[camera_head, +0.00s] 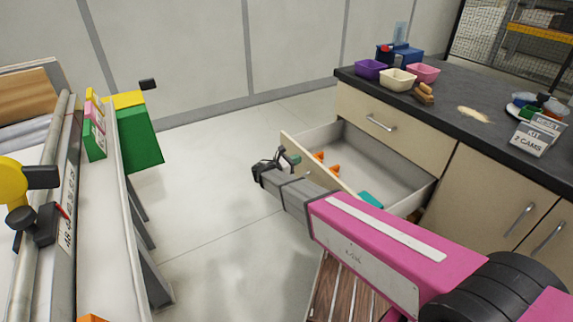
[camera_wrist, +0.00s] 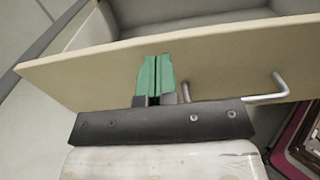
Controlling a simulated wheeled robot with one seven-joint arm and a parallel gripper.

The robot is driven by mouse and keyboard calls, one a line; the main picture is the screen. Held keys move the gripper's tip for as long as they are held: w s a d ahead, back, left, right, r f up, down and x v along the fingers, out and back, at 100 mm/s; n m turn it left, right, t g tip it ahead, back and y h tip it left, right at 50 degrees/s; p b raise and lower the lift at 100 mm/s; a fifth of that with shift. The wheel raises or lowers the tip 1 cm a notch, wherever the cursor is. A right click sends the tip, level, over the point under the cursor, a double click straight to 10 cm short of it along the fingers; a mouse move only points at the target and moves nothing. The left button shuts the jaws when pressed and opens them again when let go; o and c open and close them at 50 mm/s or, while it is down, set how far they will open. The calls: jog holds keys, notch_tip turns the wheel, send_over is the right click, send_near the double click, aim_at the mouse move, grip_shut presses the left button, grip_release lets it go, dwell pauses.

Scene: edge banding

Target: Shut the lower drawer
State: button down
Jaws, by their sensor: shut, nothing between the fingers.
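The lower drawer (camera_head: 400,167) stands pulled out from the cabinet, its inside visible with orange items and a teal item in it. Its pale wooden front panel (camera_wrist: 225,60) spans the wrist view, with a bent metal handle (camera_wrist: 282,88) to the right of my fingers. My gripper (camera_wrist: 153,77) has its green fingers shut together and empty, in front of the outer face of that panel. I cannot tell whether the fingertips touch it. In the head view my gripper (camera_head: 291,158) is at the panel's left part, and my arm hides the panel's lower right.
The upper drawer (camera_head: 385,125) above is shut. The dark countertop (camera_head: 440,115) holds bowls, a brush and a sign. A bench (camera_head: 125,190) with a green bin stands at the left. A wooden slatted thing (camera_head: 335,290) is below my arm. Floor between is clear.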

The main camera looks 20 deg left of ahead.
aim_at(307, 156)
jog(key=shift+x, duration=1.65)
jog(key=x, duration=3.1)
jog(key=shift+d, duration=0.15)
jog(key=v, duration=1)
jog(key=s+d+n, duration=0.6)
jog(key=s+n, duration=0.5)
jog(key=n, duration=0.7)
jog(key=x, duration=1.4)
jog(key=shift+d+f, duration=0.3)
